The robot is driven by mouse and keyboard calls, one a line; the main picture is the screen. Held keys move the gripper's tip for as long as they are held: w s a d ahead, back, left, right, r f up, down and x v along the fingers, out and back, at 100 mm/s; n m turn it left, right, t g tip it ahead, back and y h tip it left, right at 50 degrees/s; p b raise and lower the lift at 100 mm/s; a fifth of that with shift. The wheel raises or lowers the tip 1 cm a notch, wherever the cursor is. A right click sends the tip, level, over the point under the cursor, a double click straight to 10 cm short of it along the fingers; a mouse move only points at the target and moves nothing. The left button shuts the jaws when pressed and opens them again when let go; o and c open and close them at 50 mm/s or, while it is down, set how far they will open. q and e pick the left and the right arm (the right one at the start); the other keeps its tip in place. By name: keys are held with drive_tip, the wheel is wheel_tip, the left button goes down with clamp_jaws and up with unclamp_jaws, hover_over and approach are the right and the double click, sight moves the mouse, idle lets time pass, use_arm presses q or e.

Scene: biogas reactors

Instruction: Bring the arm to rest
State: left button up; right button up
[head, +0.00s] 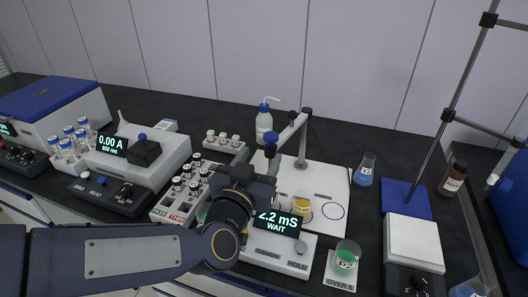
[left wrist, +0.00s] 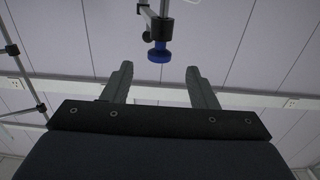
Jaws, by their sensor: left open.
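My left arm comes in from the left in the head view, bent over the front of the bench. Its gripper (head: 255,176) is above the area between the vial rack and the conductivity meter, its fingers partly hidden by my wrist. In the left wrist view the two fingers (left wrist: 158,85) are spread apart with nothing between them. My right gripper does not show.
The meter (head: 275,250) reads "2.2 mS WAIT". A PASS/THIN rack (head: 165,211) with several vials stands left of my wrist. A green beaker (head: 346,258), a blue flask (head: 365,171) and a metal stand (head: 455,100) are to the right. Bare bench lies along the back.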

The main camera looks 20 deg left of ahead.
use_arm(q)
drive_tip(key=s+a+f+g+h+p, duration=0.1)
drive_tip(key=s+a+f+g, duration=0.1)
drive_tip(key=s, duration=0.4)
drive_tip(key=s+a+f+n+g+h+p, duration=0.1)
drive_tip(key=s+f+g, duration=0.3)
drive_tip(key=s+g, duration=0.2)
drive_tip(key=s+a+f+n+g+h+p, duration=0.1)
drive_tip(key=s+a+f+g+p, duration=0.1)
drive_tip(key=s, duration=0.5)
drive_tip(key=shift+s+a+f+g, duration=0.25)
drive_tip(key=shift+f+g, duration=0.35)
drive_tip(key=shift+g, duration=0.6)
